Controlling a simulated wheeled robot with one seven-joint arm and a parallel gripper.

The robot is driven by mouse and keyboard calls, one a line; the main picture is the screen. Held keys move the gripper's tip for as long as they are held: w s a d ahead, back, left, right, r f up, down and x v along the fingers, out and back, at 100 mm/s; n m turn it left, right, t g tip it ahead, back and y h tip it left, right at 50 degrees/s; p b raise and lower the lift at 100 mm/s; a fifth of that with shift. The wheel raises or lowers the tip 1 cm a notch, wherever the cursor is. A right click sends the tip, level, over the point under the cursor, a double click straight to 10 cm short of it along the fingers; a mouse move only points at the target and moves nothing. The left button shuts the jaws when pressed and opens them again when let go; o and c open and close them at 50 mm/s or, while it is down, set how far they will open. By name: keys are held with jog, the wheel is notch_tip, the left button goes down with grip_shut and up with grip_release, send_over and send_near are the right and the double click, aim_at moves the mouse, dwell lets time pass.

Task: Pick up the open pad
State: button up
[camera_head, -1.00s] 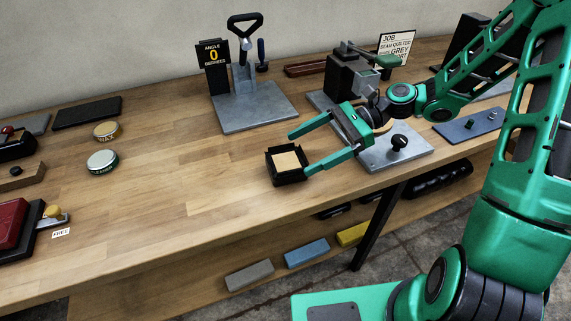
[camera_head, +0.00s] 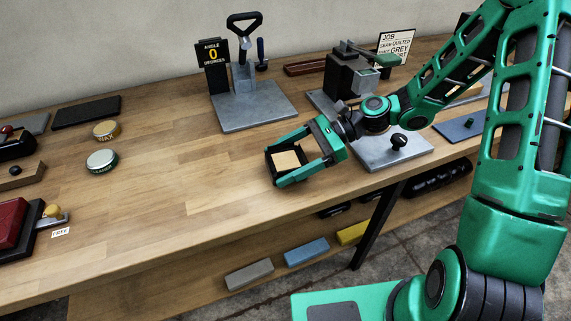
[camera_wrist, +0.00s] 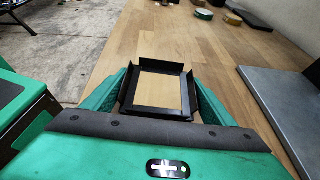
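The open pad (camera_head: 286,160) is a small black square tray with a flared rim and a tan pad inside. It sits on the wooden bench near the front edge. In the wrist view the open pad (camera_wrist: 159,91) lies straight ahead between the fingers. My gripper (camera_head: 273,168) is low at the bench, its green fingers spread along two opposite sides of the tray. In the wrist view my gripper (camera_wrist: 158,80) has both fingertips very close to the tray's side walls. Any contact is hard to make out.
A grey press plate (camera_head: 252,108) stands behind the pad, and a metal plate with a black knob (camera_head: 397,141) lies to the right. Two round tins (camera_head: 102,160) and a red block (camera_head: 10,222) are at left. The bench left of the pad is clear.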

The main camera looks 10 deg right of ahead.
jog(key=c, duration=0.8)
jog(key=shift+r, duration=0.15)
